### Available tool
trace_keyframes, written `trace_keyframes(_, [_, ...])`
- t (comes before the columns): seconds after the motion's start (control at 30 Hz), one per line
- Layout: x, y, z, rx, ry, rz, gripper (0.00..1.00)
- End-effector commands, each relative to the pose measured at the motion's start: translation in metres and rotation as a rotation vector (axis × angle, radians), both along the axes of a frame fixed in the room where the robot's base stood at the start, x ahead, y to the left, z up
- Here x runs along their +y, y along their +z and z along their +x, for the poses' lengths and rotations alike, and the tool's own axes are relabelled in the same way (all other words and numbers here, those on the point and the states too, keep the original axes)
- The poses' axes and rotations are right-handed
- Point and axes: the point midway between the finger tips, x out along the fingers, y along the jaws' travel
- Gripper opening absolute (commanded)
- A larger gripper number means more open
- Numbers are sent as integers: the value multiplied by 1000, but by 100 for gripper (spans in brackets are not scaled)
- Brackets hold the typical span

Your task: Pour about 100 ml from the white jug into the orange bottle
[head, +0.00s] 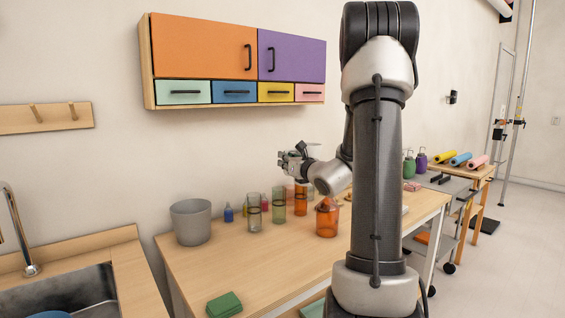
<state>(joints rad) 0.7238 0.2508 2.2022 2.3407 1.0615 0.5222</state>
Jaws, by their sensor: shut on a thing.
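An orange bottle (327,219) with a wide body and a narrower top stands on the wooden table, just left of my arm. My gripper (287,164) is above the table, up and to the left of the orange bottle, over a group of glasses. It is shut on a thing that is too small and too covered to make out. I cannot pick out a white jug in this view; part of the table is hidden behind my arm.
Greenish glasses (254,212) and an orange glass (301,201) stand close together beneath my gripper. A wall cabinet (203,47) hangs above. The table's front middle is clear.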

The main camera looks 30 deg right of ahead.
Motion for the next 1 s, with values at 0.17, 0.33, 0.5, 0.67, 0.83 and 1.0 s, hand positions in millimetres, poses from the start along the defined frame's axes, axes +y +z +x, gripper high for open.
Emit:
trace_keyframes(0.17, [-9,8,-2,-19,1,65,0])
trace_keyframes(0.33, [-19,16,-5,-37,1,130,0])
trace_keyframes(0.5, [-27,22,-7,-52,2,197,0])
trace_keyframes(0.67, [-32,31,-8,-73,2,285,0])
trace_keyframes(0.83, [-33,42,-8,-113,3,445,0])
trace_keyframes(1.0, [-39,50,-10,-161,2,646,0])
